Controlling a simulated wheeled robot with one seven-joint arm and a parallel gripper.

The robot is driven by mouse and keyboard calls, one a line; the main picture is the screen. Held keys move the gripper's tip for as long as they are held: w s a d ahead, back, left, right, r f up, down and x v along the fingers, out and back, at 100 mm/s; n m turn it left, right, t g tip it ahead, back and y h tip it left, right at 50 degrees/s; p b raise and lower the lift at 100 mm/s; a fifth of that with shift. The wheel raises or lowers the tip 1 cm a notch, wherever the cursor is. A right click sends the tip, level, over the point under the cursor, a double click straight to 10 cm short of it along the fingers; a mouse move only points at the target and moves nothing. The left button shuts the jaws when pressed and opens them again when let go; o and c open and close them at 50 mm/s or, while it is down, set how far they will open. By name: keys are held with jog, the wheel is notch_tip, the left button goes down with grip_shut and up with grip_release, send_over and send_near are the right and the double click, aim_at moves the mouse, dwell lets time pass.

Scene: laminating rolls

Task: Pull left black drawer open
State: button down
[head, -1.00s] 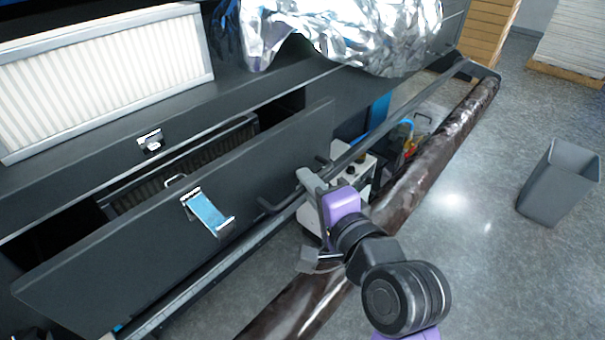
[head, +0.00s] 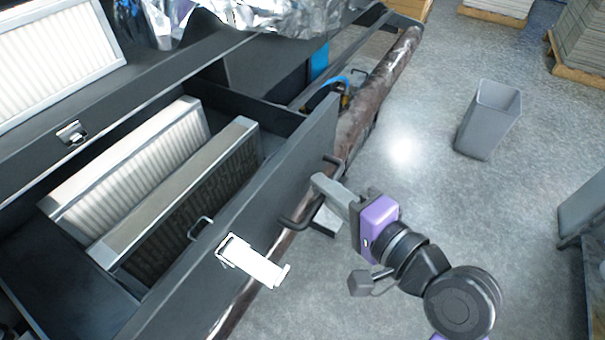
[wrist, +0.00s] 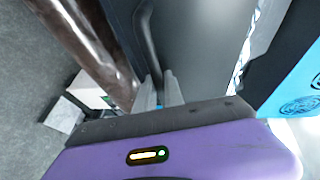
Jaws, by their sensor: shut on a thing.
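The black drawer (head: 292,180) stands well open in the head view, its front panel pulled out from the machine. Its black bar handle (head: 287,224) sticks out from the front near the right end. My gripper (head: 322,190) is shut on this handle. In the wrist view, the handle (wrist: 150,38) runs down between the grey fingertips (wrist: 158,92) of my gripper. The fingers hide the gripped part of the bar.
Two pleated filters (head: 150,165) lie in the drawer. A latch (head: 252,262) juts from its front.

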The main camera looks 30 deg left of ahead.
jog(key=shift+s+d, duration=0.1)
jog(key=shift+d, duration=1.65)
jog(key=c, duration=1.7)
grip_release()
jog(key=shift+d, duration=0.1)
jog(key=b+v, duration=0.1)
jog(key=v, duration=0.6)
jog(key=shift+s+d, duration=0.25)
